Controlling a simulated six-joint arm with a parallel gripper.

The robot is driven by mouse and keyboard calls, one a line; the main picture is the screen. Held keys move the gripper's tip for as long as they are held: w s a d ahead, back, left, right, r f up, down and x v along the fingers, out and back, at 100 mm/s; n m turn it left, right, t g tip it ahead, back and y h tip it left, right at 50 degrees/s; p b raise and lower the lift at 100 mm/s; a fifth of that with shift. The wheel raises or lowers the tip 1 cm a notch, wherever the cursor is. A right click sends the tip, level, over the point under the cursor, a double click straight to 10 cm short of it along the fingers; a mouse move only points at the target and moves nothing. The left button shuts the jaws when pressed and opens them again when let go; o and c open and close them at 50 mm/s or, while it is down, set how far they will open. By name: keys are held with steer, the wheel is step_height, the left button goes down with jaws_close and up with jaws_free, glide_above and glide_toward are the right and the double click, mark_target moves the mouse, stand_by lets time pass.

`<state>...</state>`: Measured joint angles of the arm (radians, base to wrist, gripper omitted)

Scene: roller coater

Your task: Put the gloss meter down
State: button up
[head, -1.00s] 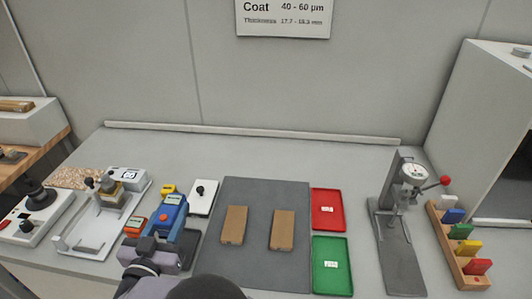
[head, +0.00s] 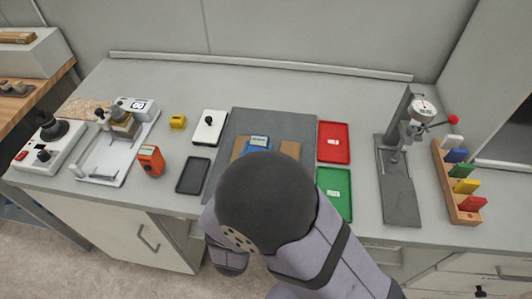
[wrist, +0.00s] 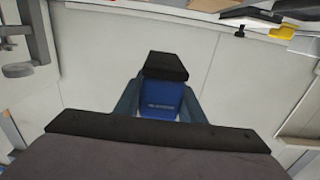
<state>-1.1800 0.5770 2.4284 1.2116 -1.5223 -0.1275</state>
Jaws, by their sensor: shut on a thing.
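The blue gloss meter (head: 258,142) shows over the grey mat, between the two brown panels, with its grey display facing up. My arm hides its lower part in the head view. In the wrist view the blue gloss meter (wrist: 162,104) with a black end sits between my fingers. My gripper (wrist: 160,90) is shut on it. Whether the meter touches the mat or a panel or hangs above them is hidden.
Brown panels (head: 238,149) lie on the grey mat (head: 275,117), partly covered by my arm. An empty dark tray (head: 193,176) and orange meter (head: 151,160) are left. Red (head: 333,130) and green (head: 345,212) trays and a gauge stand (head: 402,190) are right.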

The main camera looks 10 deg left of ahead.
steer(key=shift+s+d+f, duration=0.1)
steer(key=shift+s+d, duration=0.15)
steer(key=shift+d, duration=0.1)
steer(key=shift+a+r+y, duration=0.1)
steer(key=shift+r+y, duration=0.15)
steer(key=shift+y, duration=0.05)
steer(key=shift+f+p, duration=0.3)
steer(key=shift+f, duration=4.7)
steer(key=shift+f, duration=0.15)
steer(key=o, duration=1.3)
